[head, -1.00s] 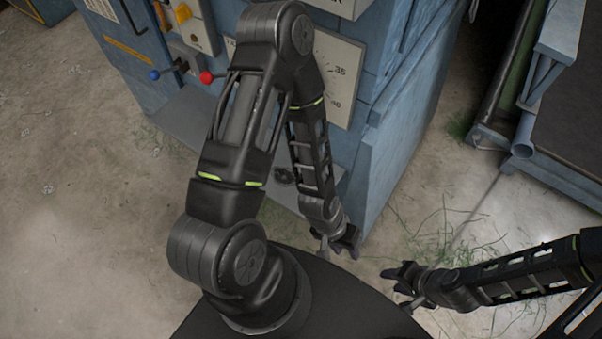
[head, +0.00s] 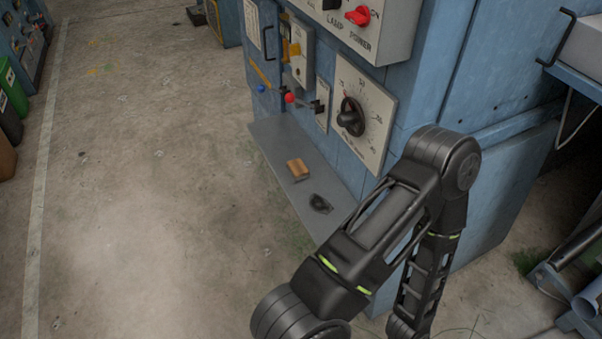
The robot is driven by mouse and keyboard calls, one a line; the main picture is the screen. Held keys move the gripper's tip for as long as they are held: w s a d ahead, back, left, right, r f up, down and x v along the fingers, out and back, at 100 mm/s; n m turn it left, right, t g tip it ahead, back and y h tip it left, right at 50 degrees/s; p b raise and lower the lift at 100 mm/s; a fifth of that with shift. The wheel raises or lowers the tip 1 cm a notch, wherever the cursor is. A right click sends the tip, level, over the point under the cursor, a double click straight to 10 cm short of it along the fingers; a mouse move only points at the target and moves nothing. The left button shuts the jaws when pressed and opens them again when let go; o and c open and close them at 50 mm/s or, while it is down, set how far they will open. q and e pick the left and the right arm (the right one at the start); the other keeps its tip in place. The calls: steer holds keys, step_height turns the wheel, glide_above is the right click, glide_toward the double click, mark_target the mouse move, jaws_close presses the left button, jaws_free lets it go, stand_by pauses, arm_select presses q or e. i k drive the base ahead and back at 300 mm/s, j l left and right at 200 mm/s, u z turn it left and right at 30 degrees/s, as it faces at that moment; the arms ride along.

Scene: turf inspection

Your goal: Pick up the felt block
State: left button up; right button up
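A small tan and brown block (head: 298,169), which looks like the felt block, lies on the grey shelf (head: 268,143) at the foot of the blue machine. A small dark rounded object (head: 320,203) lies on the same shelf, nearer to me. My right gripper is out of view too.
The blue machine (head: 490,90) carries a dial (head: 352,115), a red power switch (head: 358,16), and levers with a red knob (head: 290,98) and a blue knob (head: 261,89). Open concrete floor (head: 150,200) lies left of the shelf. Bins (head: 12,92) stand at the far left.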

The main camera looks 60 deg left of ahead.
mark_target(297, 168)
steer(key=u, duration=1.15)
steer(key=i+u, duration=0.2)
steer(key=i, duration=0.8)
